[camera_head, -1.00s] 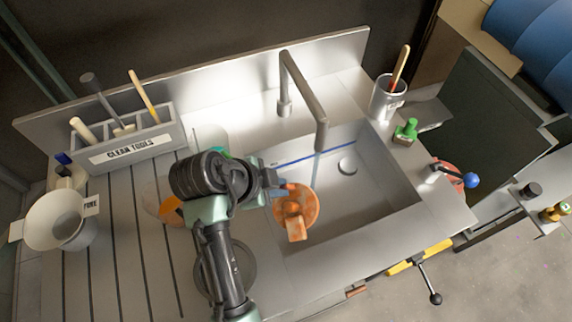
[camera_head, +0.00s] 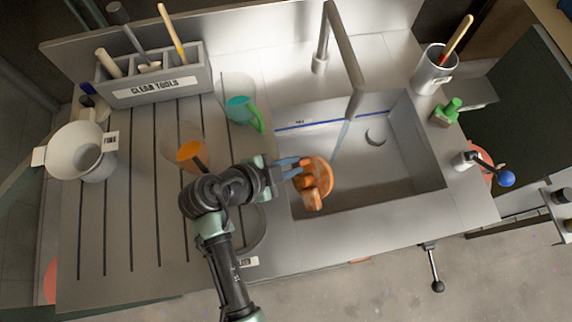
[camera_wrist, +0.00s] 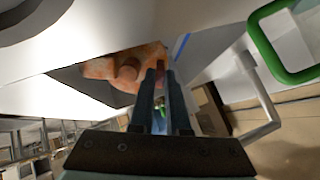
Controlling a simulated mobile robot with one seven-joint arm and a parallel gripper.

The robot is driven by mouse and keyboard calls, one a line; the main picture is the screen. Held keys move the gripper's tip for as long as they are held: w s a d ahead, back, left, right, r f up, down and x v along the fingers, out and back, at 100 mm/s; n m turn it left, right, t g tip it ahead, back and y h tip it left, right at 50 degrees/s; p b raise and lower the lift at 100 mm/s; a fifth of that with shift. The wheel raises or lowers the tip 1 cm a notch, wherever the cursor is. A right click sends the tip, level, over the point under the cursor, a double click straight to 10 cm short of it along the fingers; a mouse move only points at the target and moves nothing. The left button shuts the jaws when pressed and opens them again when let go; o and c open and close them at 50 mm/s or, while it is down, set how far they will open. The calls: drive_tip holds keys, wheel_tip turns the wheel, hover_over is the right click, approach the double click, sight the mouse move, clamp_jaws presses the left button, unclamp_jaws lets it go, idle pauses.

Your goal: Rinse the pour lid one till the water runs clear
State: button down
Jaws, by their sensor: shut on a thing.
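The pour lid (camera_head: 318,172) is a round disc with a stubby spout, stained orange-brown. It is over the left part of the sink basin (camera_head: 405,165). My gripper (camera_head: 298,170) reaches in from the left and is shut on the lid's left edge. In the wrist view the narrow fingers (camera_wrist: 163,75) meet the stained lid (camera_wrist: 120,68); the exact contact is partly hidden. The tap (camera_head: 345,60) arches over the basin, and a pale, thin water stream (camera_head: 341,135) falls from its mouth, close to the lid's upper right. Orange stain still covers the lid.
Left on the ridged drainboard stand a clean-tools rack (camera_head: 155,85), a funnel cup (camera_head: 75,150), a clear cup with orange contents (camera_head: 190,152) and a green-handled jug (camera_head: 242,112). A blue-knobbed lever (camera_head: 506,179) and green bottle (camera_head: 447,112) stand right of the basin.

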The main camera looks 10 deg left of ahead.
drive_tip(key=w+d+f+b, duration=0.2)
drive_tip(key=w+d+b, duration=0.1)
drive_tip(key=w+d, duration=0.4)
drive_tip(key=shift+w+d+f, duration=0.2)
drive_tip(key=shift+w+d, duration=0.15)
drive_tip(key=shift+w, duration=0.65)
drive_tip(key=shift+d, duration=0.1)
drive_tip(key=shift+d, duration=0.5)
drive_tip(key=shift+a+b, duration=0.15)
drive_tip(key=shift+b, duration=0.15)
drive_tip(key=shift+a, duration=0.45)
drive_tip(key=shift+d, duration=0.2)
drive_tip(key=shift+d, duration=0.4)
